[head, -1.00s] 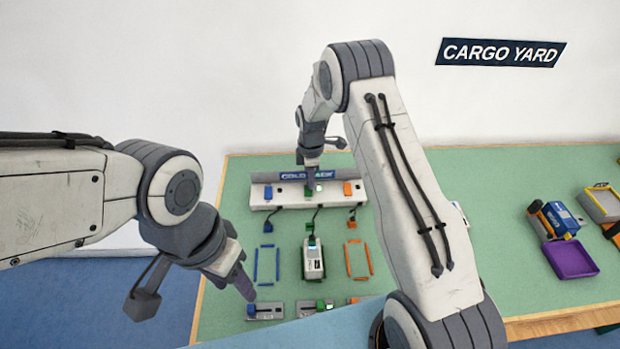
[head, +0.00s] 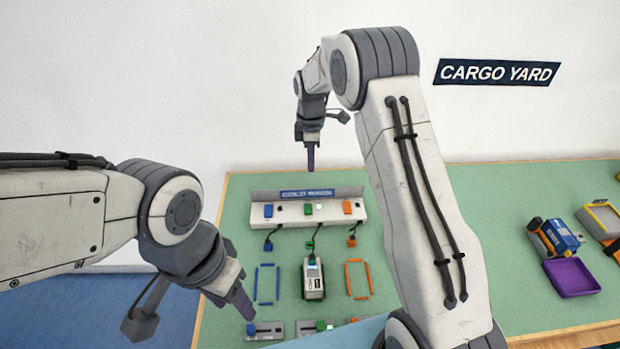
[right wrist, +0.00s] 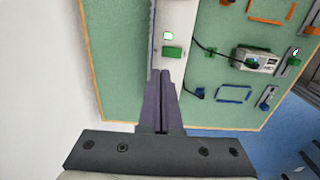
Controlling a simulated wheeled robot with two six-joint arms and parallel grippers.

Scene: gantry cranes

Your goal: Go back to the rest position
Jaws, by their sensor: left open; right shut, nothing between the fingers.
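My right gripper (head: 311,166) is raised in the air above the back edge of the green table (head: 225,225), in front of the white wall. It is shut and empty. Its closed fingers (right wrist: 161,105) also show in the right wrist view, pointing at the white rack. My left gripper (head: 247,312) hangs at the lower left, over the table's front left part near a grey slider block. Its fingers overlap in the head view, and it holds nothing that I can see.
The Cold Rack (head: 307,215) stands at the table's back, with plugs hanging before it. A white and grey unit (head: 313,278) stands between blue and orange outlines. A purple tray (head: 571,277) and a blue and orange vehicle (head: 556,236) are at the right. Grey slider blocks (head: 265,330) line the front.

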